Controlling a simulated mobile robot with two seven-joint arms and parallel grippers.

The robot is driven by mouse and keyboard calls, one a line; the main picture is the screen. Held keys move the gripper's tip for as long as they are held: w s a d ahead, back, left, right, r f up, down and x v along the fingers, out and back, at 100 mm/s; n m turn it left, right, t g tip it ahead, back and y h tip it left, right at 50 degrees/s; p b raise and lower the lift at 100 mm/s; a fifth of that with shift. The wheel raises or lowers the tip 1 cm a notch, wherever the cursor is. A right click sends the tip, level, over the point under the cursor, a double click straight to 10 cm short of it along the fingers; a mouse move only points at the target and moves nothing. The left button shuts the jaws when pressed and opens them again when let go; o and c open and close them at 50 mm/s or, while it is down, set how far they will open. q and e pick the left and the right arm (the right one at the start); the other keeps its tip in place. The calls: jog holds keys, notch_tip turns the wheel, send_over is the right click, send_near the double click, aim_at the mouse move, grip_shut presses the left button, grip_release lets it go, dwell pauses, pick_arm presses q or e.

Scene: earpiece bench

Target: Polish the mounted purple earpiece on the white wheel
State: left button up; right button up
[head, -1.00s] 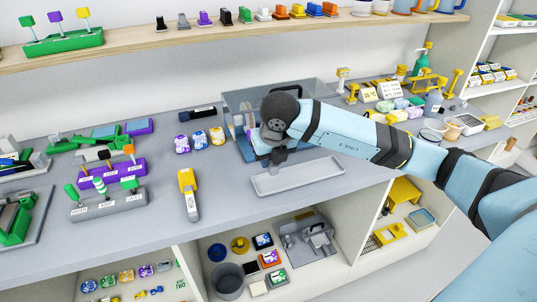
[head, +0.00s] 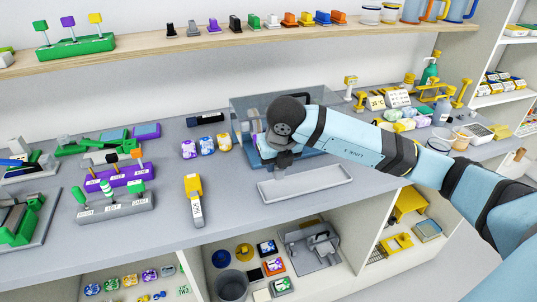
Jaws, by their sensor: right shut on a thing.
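My right gripper (head: 281,162) is at the front of a clear-walled polishing box (head: 240,112) on the bench, pointing down and inward. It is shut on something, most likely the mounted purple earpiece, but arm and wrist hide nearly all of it. A small pale purple patch (head: 262,141) shows just left of the wrist; I cannot tell what it belongs to. The white wheel cannot be made out behind the wrist, so contact with it cannot be judged. My left gripper is out of view.
A grey tray (head: 306,182) lies in front of the box. A yellow handheld tool (head: 193,199) and several patterned blocks (head: 206,145) lie to its left. A purple rack (head: 120,177) and a grey rack (head: 115,208) stand further left. An upper shelf (head: 150,50) runs behind.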

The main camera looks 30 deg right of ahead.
aim_at(278, 173)
jog(key=shift+a, duration=0.3)
dwell(0.5)
jog(key=shift+d+b, duration=0.35)
dwell(0.5)
jog(key=shift+d, duration=0.25)
jog(key=shift+w+a, duration=0.1)
jog(key=shift+a, duration=0.25)
dwell(0.7)
jog(key=shift+b, duration=0.4)
jog(key=shift+s+a, duration=0.25)
jog(key=shift+s, duration=0.9)
jog(key=shift+s+a+b, duration=0.15)
jog(key=shift+s+b, duration=0.15)
jog(key=shift+s, duration=0.05)
